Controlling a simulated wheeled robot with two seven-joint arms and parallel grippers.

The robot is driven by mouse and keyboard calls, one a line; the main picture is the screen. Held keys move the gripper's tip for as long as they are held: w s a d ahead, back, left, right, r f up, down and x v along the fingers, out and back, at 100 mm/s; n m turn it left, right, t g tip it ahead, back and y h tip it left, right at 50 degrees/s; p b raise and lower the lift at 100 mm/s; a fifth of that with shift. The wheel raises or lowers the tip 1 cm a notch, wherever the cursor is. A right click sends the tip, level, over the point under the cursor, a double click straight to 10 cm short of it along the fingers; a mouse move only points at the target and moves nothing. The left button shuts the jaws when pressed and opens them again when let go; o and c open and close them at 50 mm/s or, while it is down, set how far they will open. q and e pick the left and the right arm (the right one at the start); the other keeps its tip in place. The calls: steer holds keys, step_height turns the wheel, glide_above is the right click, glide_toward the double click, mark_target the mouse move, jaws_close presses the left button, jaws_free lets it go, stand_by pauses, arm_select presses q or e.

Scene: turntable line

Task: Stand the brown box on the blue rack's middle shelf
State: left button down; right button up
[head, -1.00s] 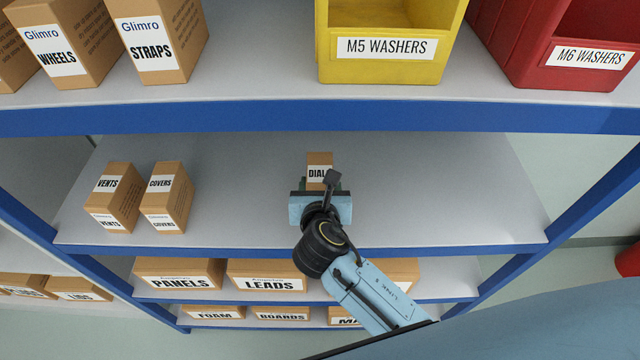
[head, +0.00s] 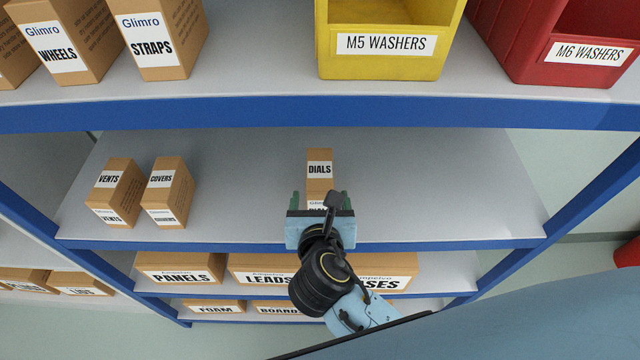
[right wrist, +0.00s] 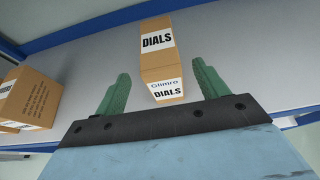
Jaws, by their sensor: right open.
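The brown box labelled DIALS (head: 320,170) stands upright on the middle shelf (head: 420,190) of the blue rack. It also shows in the right wrist view (right wrist: 160,60), standing on the grey shelf surface. My right gripper (head: 321,198) is in front of the box at the shelf's front edge. In the right wrist view its two green fingers (right wrist: 160,92) are spread apart, with a gap to the box on each side. My left gripper is in neither view.
VENTS (head: 116,192) and COVERS (head: 168,193) boxes stand on the same shelf to the left. The shelf's right side is clear. The shelf above holds a yellow bin (head: 385,65), a red bin (head: 570,75) and more boxes. Boxes labelled PANELS (head: 180,267) and LEADS stand below.

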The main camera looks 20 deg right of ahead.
steer(key=shift+v, duration=2.1)
